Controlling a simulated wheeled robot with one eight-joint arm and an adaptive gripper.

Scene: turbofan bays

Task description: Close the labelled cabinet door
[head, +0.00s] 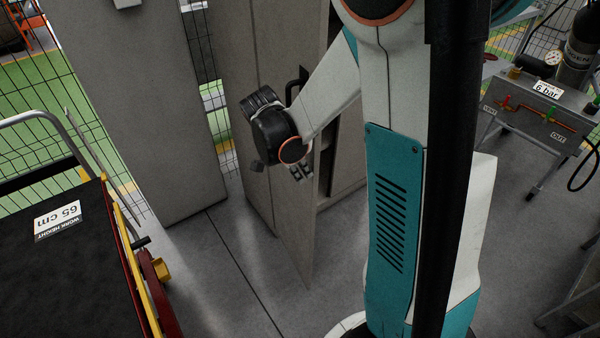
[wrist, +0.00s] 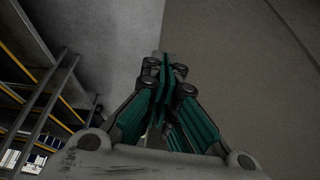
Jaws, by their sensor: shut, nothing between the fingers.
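The grey cabinet (head: 349,155) stands at centre, partly hidden behind my arm. Its grey door (head: 291,225) stands open, swung out towards me, with a dark gap between its edge and the cabinet. A dark handle (head: 296,84) shows near the top of the door, beside my arm. I cannot see a label on it. My gripper (head: 302,174) is low beside the door's free edge, fingers pointing down. In the wrist view my gripper (wrist: 165,64) is shut and empty, in front of a plain grey panel (wrist: 235,60) on the right; whether it touches is unclear.
A black-topped work stand (head: 85,270) with yellow and red rails is at the left. A tall grey panel (head: 140,110) stands behind. A gauge bench (head: 540,105) with a gas cylinder is at the right. Bare floor (head: 215,285) lies before the door.

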